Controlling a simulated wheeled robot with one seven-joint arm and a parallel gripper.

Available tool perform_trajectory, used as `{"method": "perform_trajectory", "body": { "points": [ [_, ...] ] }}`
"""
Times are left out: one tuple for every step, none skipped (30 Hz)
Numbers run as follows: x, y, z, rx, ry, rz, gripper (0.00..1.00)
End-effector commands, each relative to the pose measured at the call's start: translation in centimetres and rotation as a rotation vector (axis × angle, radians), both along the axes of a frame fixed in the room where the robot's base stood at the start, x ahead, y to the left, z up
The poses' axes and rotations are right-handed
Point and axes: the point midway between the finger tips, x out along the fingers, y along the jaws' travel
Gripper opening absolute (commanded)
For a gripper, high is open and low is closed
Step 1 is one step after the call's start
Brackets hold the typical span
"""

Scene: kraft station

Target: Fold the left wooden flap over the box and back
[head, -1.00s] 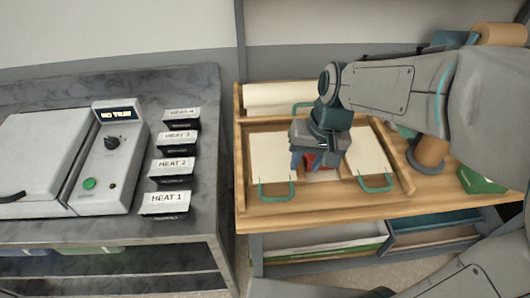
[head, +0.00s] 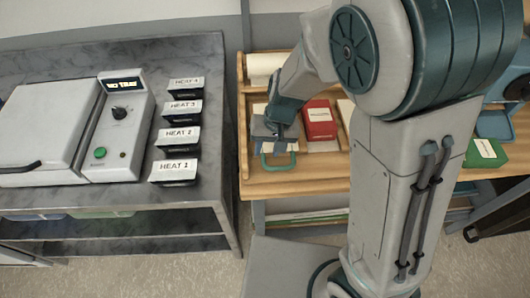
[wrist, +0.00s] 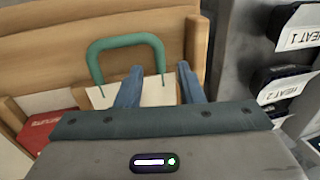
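The red box (head: 320,121) with a pale label lies in the middle of the wooden folding board. The left flap lies flat to its left; its cream face (wrist: 158,93) and green handle (head: 279,164) show at the front edge. In the wrist view the handle (wrist: 125,43) arches beyond my fingers, and the red box (wrist: 42,130) is at the left edge. My gripper (head: 277,143) is low over the left flap, just behind the handle. Its two blue fingers (wrist: 158,72) are apart, with one leg of the handle seen between them. Whether they touch the flap is unclear.
Left of the board stands a grey counter (head: 215,140) with a heat press (head: 115,135) and several black HEAT holders (head: 174,170). A green box (head: 485,152) lies at the right. My arm hides most of the board's right side.

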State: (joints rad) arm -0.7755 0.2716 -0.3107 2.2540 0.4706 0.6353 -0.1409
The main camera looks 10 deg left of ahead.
Motion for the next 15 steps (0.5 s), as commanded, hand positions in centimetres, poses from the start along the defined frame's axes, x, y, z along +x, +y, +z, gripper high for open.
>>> {"method": "perform_trajectory", "body": {
  "points": [
    [-0.1, 0.1, -0.9, -0.003, 0.003, -0.001, 0.34],
    [-0.1, 0.2, -1.2, -0.002, 0.003, 0.0, 0.34],
    [-0.1, 0.3, -1.7, -0.001, 0.002, -0.001, 0.34],
    [-0.1, 0.4, -2.0, -0.001, 0.001, -0.002, 0.34],
    [-0.1, 0.4, -2.2, -0.001, 0.001, -0.001, 0.34],
    [-0.1, 0.5, -2.5, 0.0, 0.001, 0.0, 0.34],
    [-0.1, 0.5, -2.6, 0.0, 0.001, 0.0, 0.34],
    [-0.1, 0.5, -2.8, 0.0, 0.0, -0.001, 0.34],
    [-0.1, 0.6, -2.9, 0.0, 0.0, -0.001, 0.34],
    [-0.1, 0.6, -3.0, 0.0, -0.001, -0.001, 0.34],
    [-0.1, 0.6, -3.0, 0.0, -0.001, -0.001, 0.34],
    [-0.1, 0.6, -3.0, 0.0, -0.001, -0.001, 0.34],
    [-0.1, 0.6, -3.0, 0.0, -0.001, 0.0, 0.34],
    [-0.1, 0.6, -3.0, 0.0, -0.001, 0.0, 0.34],
    [-0.1, 0.6, -3.0, 0.0, -0.001, 0.0, 0.34]
  ]
}}
